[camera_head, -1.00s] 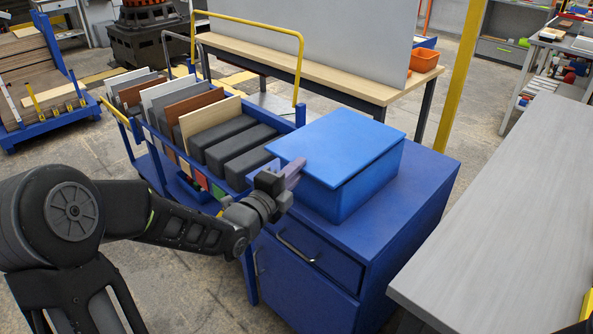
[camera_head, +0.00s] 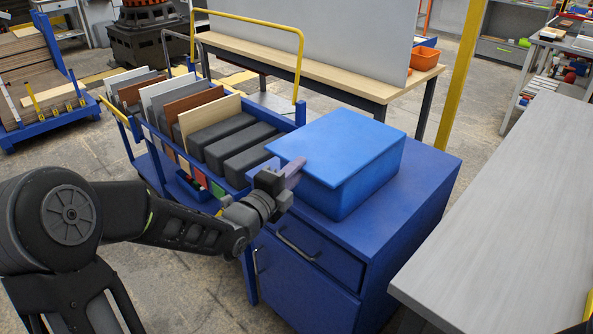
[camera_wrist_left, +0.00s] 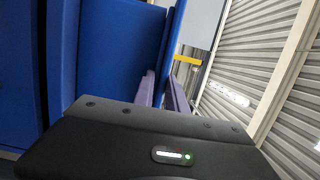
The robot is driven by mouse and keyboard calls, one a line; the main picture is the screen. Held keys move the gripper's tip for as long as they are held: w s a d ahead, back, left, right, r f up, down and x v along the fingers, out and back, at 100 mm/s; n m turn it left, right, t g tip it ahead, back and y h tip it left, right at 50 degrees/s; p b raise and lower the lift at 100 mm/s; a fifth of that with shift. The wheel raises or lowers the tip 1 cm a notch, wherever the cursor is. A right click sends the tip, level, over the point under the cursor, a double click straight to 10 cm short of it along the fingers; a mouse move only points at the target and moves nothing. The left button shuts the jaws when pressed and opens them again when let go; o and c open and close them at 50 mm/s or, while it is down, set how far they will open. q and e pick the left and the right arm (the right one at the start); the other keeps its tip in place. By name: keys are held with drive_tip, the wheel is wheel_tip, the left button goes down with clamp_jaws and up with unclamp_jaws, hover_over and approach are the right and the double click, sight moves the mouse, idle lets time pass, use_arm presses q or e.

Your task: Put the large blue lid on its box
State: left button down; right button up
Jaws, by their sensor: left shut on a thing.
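The large blue lid (camera_head: 338,143) lies over the top of the blue box (camera_head: 362,188). It looks nearly level and close against the rim, with no clear gap on the visible right side. Whether it is fully seated at the left is hidden by my gripper. The box stands on the blue cabinet (camera_head: 418,200). My left gripper (camera_head: 291,172) is shut on the lid's near left edge. In the left wrist view, the fingers (camera_wrist_left: 162,92) pinch the thin blue lid edge (camera_wrist_left: 174,38). My right gripper is not in view.
A blue cart (camera_head: 150,150) with upright boards and dark blocks stands left of the cabinet. A grey table (camera_head: 500,210) is at the right. A wooden bench (camera_head: 290,72) and a yellow post (camera_head: 460,75) stand behind. The cabinet top right of the box is clear.

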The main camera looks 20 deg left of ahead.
use_arm(q)
drive_tip(key=c, duration=1.3)
unclamp_jaws()
drive_tip(key=shift+f, duration=0.1)
drive_tip(key=s, duration=0.2)
drive_tip(key=s+a, duration=0.1)
drive_tip(key=s, duration=0.2)
drive_tip(key=s+b, duration=0.1)
drive_tip(key=s, duration=0.1)
drive_tip(key=shift+s+a, duration=0.15)
drive_tip(key=shift+s, duration=0.2)
